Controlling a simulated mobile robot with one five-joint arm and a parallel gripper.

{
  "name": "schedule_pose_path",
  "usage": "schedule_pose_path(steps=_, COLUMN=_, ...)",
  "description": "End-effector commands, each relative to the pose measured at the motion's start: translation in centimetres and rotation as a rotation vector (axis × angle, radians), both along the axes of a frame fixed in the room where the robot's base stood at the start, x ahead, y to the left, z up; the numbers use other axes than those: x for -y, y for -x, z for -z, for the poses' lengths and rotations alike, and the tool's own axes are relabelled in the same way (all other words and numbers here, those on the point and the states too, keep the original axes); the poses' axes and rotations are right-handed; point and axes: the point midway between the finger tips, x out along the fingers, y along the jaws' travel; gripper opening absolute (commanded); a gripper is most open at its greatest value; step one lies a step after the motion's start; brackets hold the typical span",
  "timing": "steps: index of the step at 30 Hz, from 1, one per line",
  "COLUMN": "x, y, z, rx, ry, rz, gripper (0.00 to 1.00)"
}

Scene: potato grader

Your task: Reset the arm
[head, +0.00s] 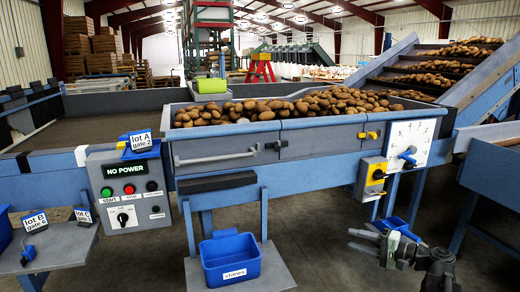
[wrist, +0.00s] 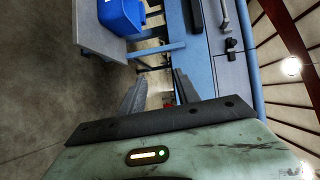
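My arm reaches in at the lower right of the head view, its forearm bent and low in front of the grader. My gripper (head: 354,240) points left there, with its two dark fingers apart. In the wrist view my gripper (wrist: 158,88) also shows two spread fingers with nothing between them. It is clear of the grader (head: 270,148), which stands behind it. The wrist picture is turned sideways, with the grader frame on its right.
A blue stones bin (head: 231,262) sits on a low shelf left of my gripper. A control box (head: 129,190) reads NO POWER. A yellow switch box (head: 371,178) and a white dial panel (head: 410,140) are above my arm. Potatoes (head: 290,106) fill the grader bed. Floor between is open.

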Motion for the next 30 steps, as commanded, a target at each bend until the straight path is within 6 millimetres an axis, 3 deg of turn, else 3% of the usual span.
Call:
schedule_pose_path(steps=1, x=-4.0, y=-0.6, z=1.0, rx=-0.027, ry=0.036, rz=-0.065, gripper=0.38)
schedule_pose_path(steps=6, x=-15.9, y=-0.7, z=5.8, rx=-0.135, ry=0.217, rz=-0.275, gripper=0.38)
schedule_pose_path(steps=10, x=-23.0, y=1.0, z=9.7, rx=-0.210, ry=0.393, rz=-0.423, gripper=0.38)
schedule_pose_path(steps=15, x=-28.5, y=4.3, z=14.5, rx=-0.294, ry=0.663, rz=-0.583, gripper=0.38)
schedule_pose_path(steps=17, x=-29.3, y=5.6, z=16.1, rx=-0.324, ry=0.777, rz=-0.628, gripper=0.38)
schedule_pose_path(steps=20, x=-28.6, y=7.1, z=18.1, rx=-0.375, ry=0.955, rz=-0.668, gripper=0.38)
schedule_pose_path(steps=25, x=-22.8, y=8.5, z=19.8, rx=-0.484, ry=1.215, rz=-0.653, gripper=0.38)
schedule_pose_path(steps=28, x=-19.2, y=9.1, z=20.0, rx=-0.553, ry=1.356, rz=-0.638, gripper=0.38)
schedule_pose_path(steps=30, x=-19.6, y=9.0, z=16.4, rx=-0.546, ry=1.341, rz=-0.640, gripper=0.38)
